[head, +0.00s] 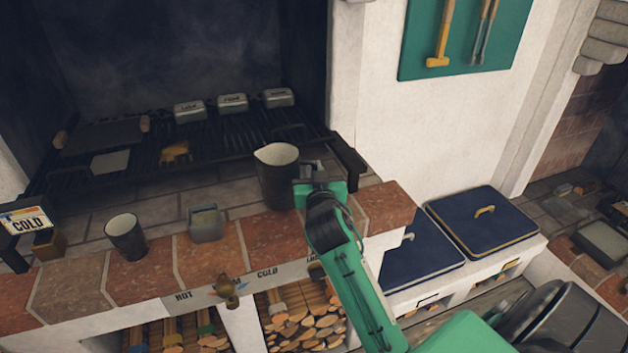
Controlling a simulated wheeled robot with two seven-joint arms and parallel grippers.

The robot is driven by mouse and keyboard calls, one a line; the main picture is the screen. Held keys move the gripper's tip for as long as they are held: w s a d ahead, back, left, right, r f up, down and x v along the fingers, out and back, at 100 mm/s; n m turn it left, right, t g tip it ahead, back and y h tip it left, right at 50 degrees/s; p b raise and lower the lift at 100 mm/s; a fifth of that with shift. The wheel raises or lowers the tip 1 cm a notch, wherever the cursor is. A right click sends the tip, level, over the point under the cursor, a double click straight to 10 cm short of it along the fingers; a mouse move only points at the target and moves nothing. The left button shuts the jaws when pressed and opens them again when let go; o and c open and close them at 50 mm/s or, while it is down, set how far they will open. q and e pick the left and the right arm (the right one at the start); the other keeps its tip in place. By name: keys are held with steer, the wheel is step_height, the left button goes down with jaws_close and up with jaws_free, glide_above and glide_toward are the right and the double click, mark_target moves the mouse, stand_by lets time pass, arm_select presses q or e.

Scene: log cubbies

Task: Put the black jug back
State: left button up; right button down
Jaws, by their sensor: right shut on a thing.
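The black jug (275,178) is a dark, tapered vessel with a pale inside and a spout at its rim. It is upright at the front of the brick hearth, left of the grill's right end. My right gripper (306,190) is shut on the jug at its right side. I cannot tell whether the jug's base touches the bricks. My left gripper is not in view.
A smaller dark cup (126,237) and a grey square tin (205,224) stand on the hearth to the left. The grill (220,140) holds several labelled tins behind. Blue-lidded bins (482,222) are at the right. Logs (300,318) fill cubbies below.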

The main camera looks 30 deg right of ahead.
steer(key=shift+f, duration=1.45)
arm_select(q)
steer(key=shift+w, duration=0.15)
arm_select(e)
steer(key=shift+f, duration=0.1)
steer(key=c, duration=1.5)
jaws_free()
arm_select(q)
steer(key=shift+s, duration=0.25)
arm_select(e)
steer(key=shift+s, duration=0.15)
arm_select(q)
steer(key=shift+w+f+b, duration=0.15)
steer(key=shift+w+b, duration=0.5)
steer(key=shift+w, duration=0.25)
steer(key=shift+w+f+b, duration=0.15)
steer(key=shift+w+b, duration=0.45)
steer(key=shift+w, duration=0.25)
arm_select(e)
steer(key=shift+v, duration=5.95)
